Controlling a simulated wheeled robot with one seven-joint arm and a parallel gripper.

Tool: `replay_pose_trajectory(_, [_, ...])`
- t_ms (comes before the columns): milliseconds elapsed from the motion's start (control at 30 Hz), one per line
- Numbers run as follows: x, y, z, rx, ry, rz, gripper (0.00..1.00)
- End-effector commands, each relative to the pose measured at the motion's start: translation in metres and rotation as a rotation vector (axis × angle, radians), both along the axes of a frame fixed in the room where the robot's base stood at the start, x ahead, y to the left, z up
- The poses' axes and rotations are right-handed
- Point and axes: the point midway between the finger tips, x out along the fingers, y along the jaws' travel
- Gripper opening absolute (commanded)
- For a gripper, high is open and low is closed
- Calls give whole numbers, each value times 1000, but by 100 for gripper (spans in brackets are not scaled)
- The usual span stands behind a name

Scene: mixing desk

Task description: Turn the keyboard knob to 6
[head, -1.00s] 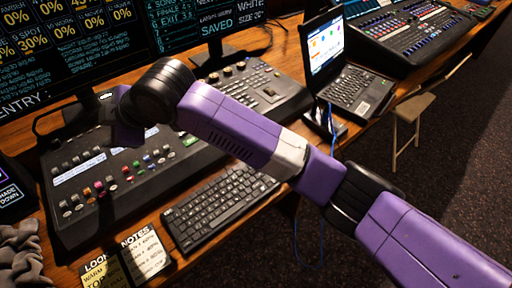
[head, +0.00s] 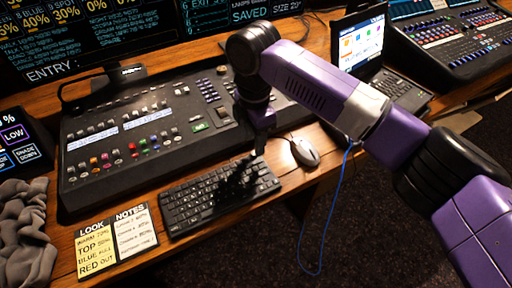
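The black computer keyboard (head: 190,207) lies at the desk's front edge, with a dark shadow over its right part. No knob shows on it that I can make out. The black control console (head: 85,180) behind it carries coloured buttons and small round controls. No marking for 6 is readable, and I cannot tell which control is the keyboard knob. My gripper (head: 261,148) points down beside the console's front edge, above and behind the keyboard's right end. Its fingers are small and dark, so I cannot tell whether they are open or hold anything.
A grey mouse (head: 305,152) lies right of my gripper. A blue cable (head: 325,220) hangs off the desk edge. Note cards (head: 117,240) and a crumpled grey cloth (head: 22,225) lie at left. A laptop (head: 400,92) and another mixing desk (head: 455,45) stand at right.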

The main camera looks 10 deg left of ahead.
Motion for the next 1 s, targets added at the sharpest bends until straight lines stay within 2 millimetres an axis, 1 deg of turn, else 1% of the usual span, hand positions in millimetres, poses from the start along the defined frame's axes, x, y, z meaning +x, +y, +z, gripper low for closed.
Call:
replay_pose_trajectory(33, [0,-1,-8,-1,2,-1,40])
replay_pose_trajectory(100, [-1,0,-19,-1,1,0,40])
replay_pose_trajectory(200, [0,0,-31,0,0,-1,40])
replay_pose_trajectory(300, [0,0,-39,1,-1,-1,40])
replay_pose_trajectory(433, [0,0,-43,1,-2,-1,40])
replay_pose_trajectory(633, [0,1,-44,1,-2,-1,40])
replay_pose_trajectory(667, [0,1,-44,2,-1,-1,38])
replay_pose_trajectory(800, [0,1,-43,2,-1,-1,10])
replay_pose_trajectory(867, [0,1,-43,2,-1,-1,0])
replay_pose_trajectory(1000, [0,1,-43,2,-1,-1,0])
